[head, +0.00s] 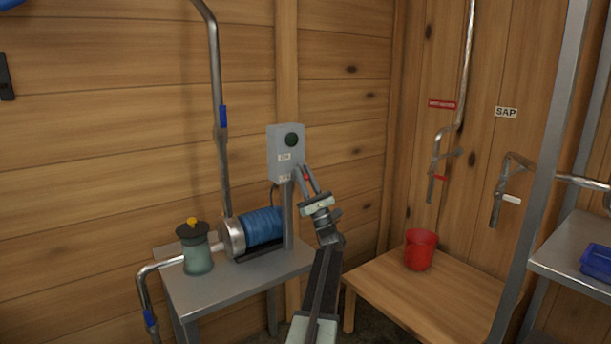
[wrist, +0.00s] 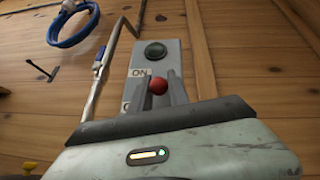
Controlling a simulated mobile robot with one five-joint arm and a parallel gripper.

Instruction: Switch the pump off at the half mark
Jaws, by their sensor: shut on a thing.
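The pump (head: 262,226), with a ribbed blue body and metal end, sits on a steel stand. Beside it on a post is a grey switch box (head: 279,153) with a round dark green lamp or button, also seen in the wrist view (wrist: 172,68). Its ON label (wrist: 139,72) is readable; a lower label is mostly covered. My gripper (head: 305,175) is at the lower right of the box. In the wrist view, my gripper (wrist: 158,84) is shut on a red knob (wrist: 158,86) in front of the box. The half mark is not identifiable.
A lidded canister (head: 196,253) with a yellow knob stands left of the pump on the steel stand (head: 215,290). A red bucket (head: 420,249) stands on a wooden table (head: 425,297). Pipes with valves hang beside a SAP sign (head: 506,112). A metal frame rises at right.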

